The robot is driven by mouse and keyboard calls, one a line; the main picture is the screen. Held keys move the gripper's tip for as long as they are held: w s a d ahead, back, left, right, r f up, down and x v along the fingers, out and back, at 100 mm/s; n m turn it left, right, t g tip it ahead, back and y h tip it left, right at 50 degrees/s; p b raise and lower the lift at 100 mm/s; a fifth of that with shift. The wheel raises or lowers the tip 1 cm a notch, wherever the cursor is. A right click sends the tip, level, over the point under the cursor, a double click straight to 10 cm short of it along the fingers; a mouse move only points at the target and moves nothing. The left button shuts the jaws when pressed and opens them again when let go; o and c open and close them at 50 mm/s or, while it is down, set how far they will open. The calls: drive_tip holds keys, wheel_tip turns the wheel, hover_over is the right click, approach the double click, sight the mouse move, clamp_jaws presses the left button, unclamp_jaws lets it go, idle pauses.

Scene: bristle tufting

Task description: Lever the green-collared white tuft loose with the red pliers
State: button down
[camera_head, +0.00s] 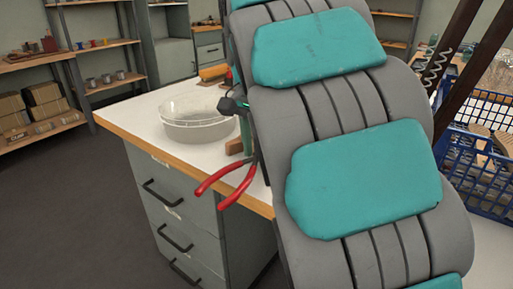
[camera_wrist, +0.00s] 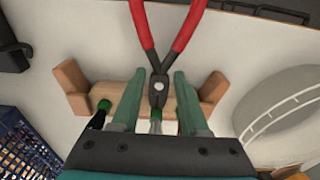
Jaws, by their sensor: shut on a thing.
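The red pliers (camera_wrist: 183,32) have their red handles pointing up in the wrist view, and the handles (camera_head: 222,186) show past the table edge in the head view. My gripper (camera_wrist: 162,88) is shut on the pliers near their dark pivot. A green-collared white tuft (camera_wrist: 155,127) shows below the pliers' jaws, between my fingers. I cannot tell whether the jaws touch it, and my fingers partly hide it. A green-collared black tuft (camera_wrist: 99,115) stands to the left. Both are at the wooden holder (camera_wrist: 120,90) with raised end blocks. My arm hides most of the holder in the head view.
A blue basket (camera_wrist: 22,145) is at the lower left there. Shelves with boxes (camera_head: 42,108) stand at the far left.

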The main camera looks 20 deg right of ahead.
idle(0.9)
drive_tip(key=shift+s+a, duration=0.15)
drive_tip(key=shift+a, duration=0.05)
idle(0.6)
drive_tip(key=shift+s+a, duration=0.4)
drive_tip(key=shift+a, duration=0.15)
drive_tip(key=shift+s+a+r+b, duration=0.1)
drive_tip(key=shift+s+a+b, duration=0.1)
drive_tip(key=shift+s+a, duration=0.4)
drive_tip(key=shift+s+a+b, duration=0.15)
drive_tip(key=shift+s+a, duration=0.2)
drive_tip(key=shift+a, duration=0.4)
drive_tip(key=shift+r, duration=0.15)
drive_tip(key=shift+r+p, duration=0.7)
drive_tip(key=shift+r, duration=2.2)
